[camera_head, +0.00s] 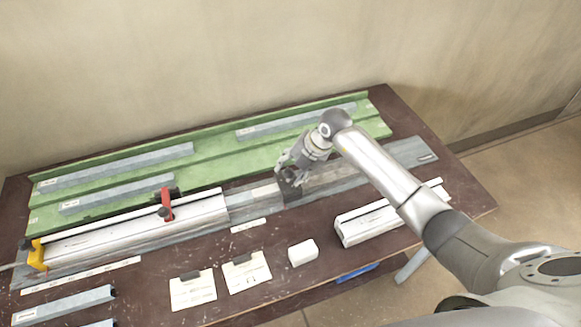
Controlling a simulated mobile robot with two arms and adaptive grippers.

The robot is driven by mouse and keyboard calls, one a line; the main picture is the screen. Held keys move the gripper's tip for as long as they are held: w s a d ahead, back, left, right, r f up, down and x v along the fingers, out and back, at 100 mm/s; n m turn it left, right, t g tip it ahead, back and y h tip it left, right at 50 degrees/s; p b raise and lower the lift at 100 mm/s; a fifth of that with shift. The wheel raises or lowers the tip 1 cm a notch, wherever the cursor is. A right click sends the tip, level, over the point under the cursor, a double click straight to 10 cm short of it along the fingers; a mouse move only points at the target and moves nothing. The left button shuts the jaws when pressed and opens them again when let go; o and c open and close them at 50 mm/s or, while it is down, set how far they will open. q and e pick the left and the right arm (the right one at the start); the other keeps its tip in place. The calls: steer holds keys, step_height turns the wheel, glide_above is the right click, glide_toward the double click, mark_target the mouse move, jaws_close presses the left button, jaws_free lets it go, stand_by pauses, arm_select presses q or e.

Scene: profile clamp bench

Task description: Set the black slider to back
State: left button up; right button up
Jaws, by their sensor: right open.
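My right gripper (284,172) is open, pointing down at the rail (350,182) in the middle of the bench. A dark block (291,191), which looks like the black slider, sits on the rail directly under and beside its fingertips. The gripper partly covers this block, and I cannot tell whether they touch. My left gripper is out of view.
A red clamp lever (166,205) and a yellow end piece (37,256) stand on the long light profile (130,236). Grey bars lie on the green rack (215,151) behind. A white block (303,252), cards (193,291) and a short profile (385,221) lie in front.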

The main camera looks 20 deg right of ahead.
steer(key=shift+w+a+f, duration=0.15)
steer(key=shift+a+f, duration=0.1)
steer(key=shift+f, duration=0.35)
jaws_close()
